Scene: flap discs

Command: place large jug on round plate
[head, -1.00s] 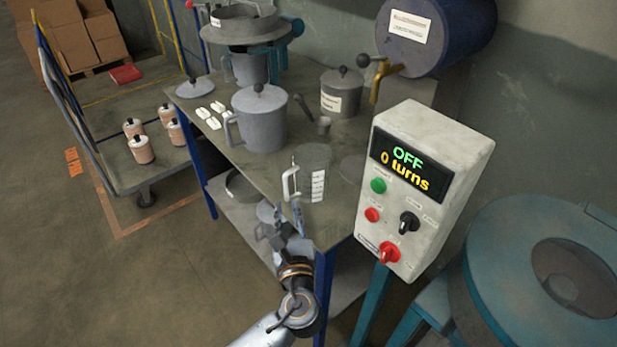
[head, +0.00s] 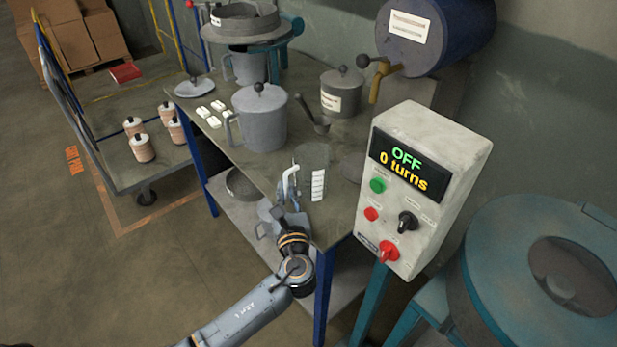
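A clear, grey-tinted jug (head: 316,161) with a white handle and a white scale stands upright near the front right edge of the table. It looks like the large jug. My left gripper (head: 289,192) is at the handle, reaching in from the front. Its fingers overlap the handle in the head view, and I cannot tell whether they are closed on it. My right gripper is not in view.
A control box (head: 425,180) reading "OFF 0 turns" stands close on the right. A lidded grey pot (head: 260,120), a ladle (head: 321,126) and a smaller labelled pot (head: 342,93) stand behind the jug. A blue barrel (head: 435,35) with a tap is above the back.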

